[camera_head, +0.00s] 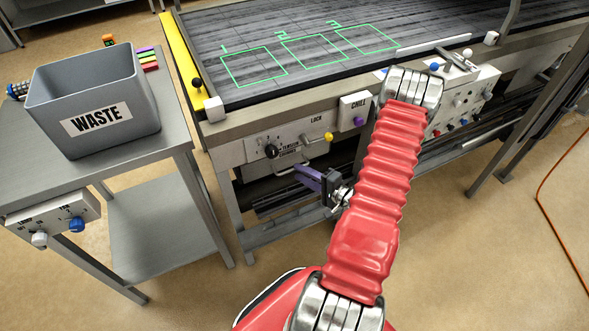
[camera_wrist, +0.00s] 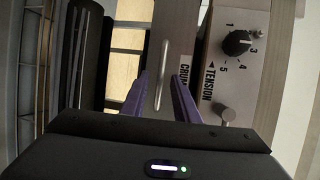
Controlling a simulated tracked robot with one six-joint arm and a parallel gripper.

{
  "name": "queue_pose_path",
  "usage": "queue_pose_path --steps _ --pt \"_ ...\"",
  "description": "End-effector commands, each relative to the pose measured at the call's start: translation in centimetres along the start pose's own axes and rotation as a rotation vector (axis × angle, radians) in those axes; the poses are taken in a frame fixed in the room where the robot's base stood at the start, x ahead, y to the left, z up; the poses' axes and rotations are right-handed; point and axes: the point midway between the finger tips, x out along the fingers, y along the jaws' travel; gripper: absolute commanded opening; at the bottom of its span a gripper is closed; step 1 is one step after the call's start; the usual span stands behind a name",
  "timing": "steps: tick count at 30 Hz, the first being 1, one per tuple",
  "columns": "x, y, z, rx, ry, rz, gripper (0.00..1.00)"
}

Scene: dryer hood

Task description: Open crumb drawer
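The crumb drawer's grey front (camera_wrist: 172,22) lies under the tension panel; its label is partly readable as "CRUM". A slim metal handle bar (camera_wrist: 161,76) runs along the front. In the wrist view my gripper (camera_wrist: 161,88) has its two purple fingers apart, one on each side of the bar, with a gap to it on both sides. In the head view my gripper (camera_head: 302,171) is at the machine's front below the panel, and the purple fingers hide part of the drawer. I cannot tell how deep the fingertips reach. The drawer looks shut.
The yellow-tipped lock lever (camera_head: 328,137) and chill box (camera_head: 355,111) are close by. A waste bin (camera_head: 97,138) stands on the left table.

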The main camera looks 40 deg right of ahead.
Motion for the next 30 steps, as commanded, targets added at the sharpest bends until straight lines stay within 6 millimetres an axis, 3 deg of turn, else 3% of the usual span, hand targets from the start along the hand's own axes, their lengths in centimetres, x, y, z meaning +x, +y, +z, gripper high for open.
queue_pose_path --steps 9,21,30 --pt "3.5 0.0 0.0 -0.001 -0.001 0.000 0.28" --pt "4.1 0.0 0.0 0.000 0.000 0.000 0.28" --pt "4.1 0.0 0.0 0.000 0.000 0.000 0.07"
